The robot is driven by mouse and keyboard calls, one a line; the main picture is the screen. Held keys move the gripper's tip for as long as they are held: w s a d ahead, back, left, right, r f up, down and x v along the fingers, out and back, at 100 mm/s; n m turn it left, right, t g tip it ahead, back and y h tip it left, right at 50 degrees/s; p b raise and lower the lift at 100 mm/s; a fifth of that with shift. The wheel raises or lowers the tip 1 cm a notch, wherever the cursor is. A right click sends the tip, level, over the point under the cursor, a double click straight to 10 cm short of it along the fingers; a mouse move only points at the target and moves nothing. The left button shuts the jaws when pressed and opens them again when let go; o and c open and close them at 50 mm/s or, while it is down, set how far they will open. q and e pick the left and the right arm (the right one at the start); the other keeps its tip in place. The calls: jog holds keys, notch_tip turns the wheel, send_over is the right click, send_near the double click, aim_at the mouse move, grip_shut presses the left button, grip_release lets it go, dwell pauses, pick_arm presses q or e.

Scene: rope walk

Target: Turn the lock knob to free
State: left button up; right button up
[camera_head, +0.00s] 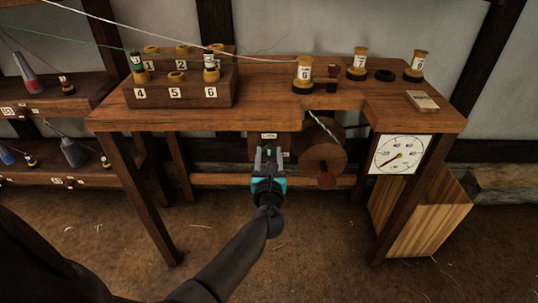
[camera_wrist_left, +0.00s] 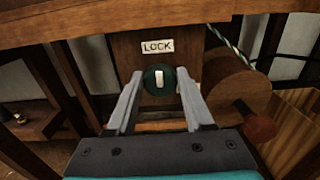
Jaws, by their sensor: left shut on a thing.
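The lock knob (camera_wrist_left: 153,88) is round and dark green with a white pointer bar standing nearly upright. It sits on a wooden panel under a label reading LOCK (camera_wrist_left: 157,47). In the left wrist view my left gripper (camera_wrist_left: 160,92) has one finger on each side of the knob and is shut on it. In the head view the left gripper (camera_head: 268,152) reaches under the table front to the panel, and the knob is mostly hidden by it. My right gripper is not in view.
A wooden reel (camera_head: 322,160) with cord and a reddish handle is close right of the gripper. A dial gauge (camera_head: 399,154) hangs further right. The tabletop (camera_head: 270,88) overhangs above, carrying a numbered rack (camera_head: 185,92) and several spools. A wooden crate (camera_head: 425,215) stands at lower right.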

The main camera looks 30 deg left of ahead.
pick_arm(q)
grip_shut()
